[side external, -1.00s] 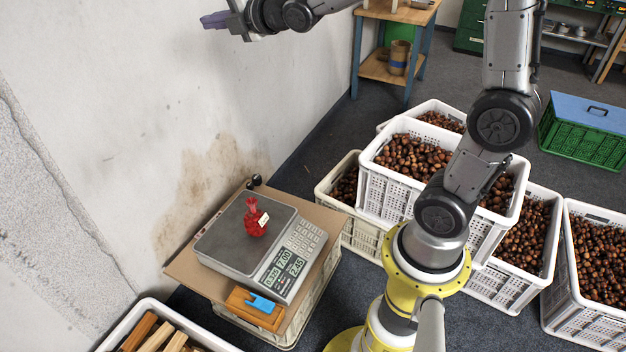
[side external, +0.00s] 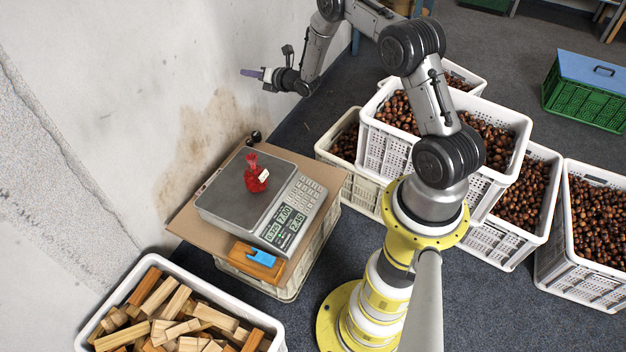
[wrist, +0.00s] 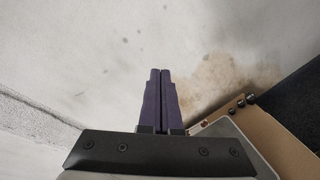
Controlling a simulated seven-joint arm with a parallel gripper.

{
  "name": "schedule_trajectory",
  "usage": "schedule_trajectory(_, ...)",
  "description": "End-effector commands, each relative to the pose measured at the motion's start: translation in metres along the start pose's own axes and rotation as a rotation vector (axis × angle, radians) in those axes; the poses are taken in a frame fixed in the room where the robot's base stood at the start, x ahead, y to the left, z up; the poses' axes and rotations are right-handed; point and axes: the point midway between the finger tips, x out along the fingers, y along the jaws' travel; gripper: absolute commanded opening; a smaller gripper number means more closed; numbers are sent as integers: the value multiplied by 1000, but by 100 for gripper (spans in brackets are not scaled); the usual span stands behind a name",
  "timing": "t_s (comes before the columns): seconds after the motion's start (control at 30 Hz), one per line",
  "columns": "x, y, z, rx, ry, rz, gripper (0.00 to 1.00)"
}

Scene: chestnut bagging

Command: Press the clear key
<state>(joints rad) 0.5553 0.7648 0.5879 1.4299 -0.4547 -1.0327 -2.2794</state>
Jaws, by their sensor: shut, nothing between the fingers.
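The grey scale (side external: 215,206) sits on a cardboard sheet on a crate, with its keypad (side external: 306,188) and lit display (side external: 285,223) along its right side. Single keys, the clear key among them, are too small to read. A red net bag (side external: 256,178) with a white tag lies on the weighing plate. My gripper (side external: 243,72) is in the air above and behind the scale, near the wall, pointing left. Its purple fingers (wrist: 160,73) are together and empty in the wrist view. A corner of the scale (wrist: 228,125) shows at the lower right there.
Wooden block with a blue piece (side external: 262,257) lies in front of the scale on the cardboard (side external: 320,190). White crates of chestnuts (side external: 480,240) stand to the right. A crate of wood pieces (side external: 270,325) stands at front left. The wall (side external: 110,90) is close behind.

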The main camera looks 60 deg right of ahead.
Motion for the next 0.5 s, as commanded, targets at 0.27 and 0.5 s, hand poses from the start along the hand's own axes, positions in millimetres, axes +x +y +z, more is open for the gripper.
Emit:
schedule_trajectory(0.27,-22,-105,-76,-2,30,-65,0)
schedule_trajectory(0.5,-57,-178,-145,57,68,-137,0)
